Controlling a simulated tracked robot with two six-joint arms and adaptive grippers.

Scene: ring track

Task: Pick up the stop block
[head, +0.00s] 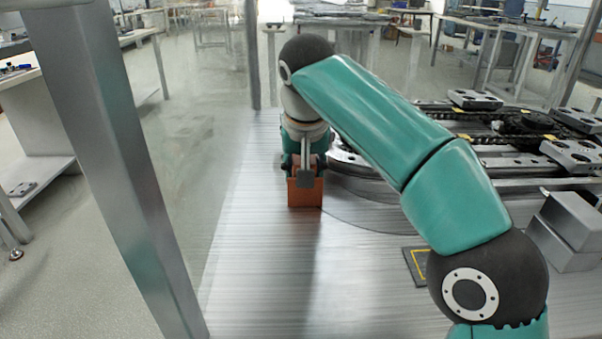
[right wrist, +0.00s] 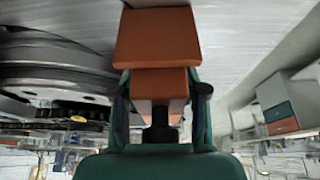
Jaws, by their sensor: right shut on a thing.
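The stop block (head: 305,194) is an orange-brown block on the metal table, left of the ring track. It stands at or just above the table surface; I cannot tell whether it touches. My right gripper (head: 305,170) reaches down over it from above and is shut on it. In the right wrist view the block (right wrist: 158,38) shows as a wide orange part with a narrower part between the fingers of my gripper (right wrist: 160,92). The arm hides part of the gripper in the head view. My left gripper is not in view.
The ring track (head: 500,125) with its rails and carriages lies to the right. A grey block (head: 570,222) sits at the right edge. A dark plate with a yellow mark (head: 416,262) lies on the table. A metal post (head: 115,160) stands at left. The table front (head: 260,270) is clear.

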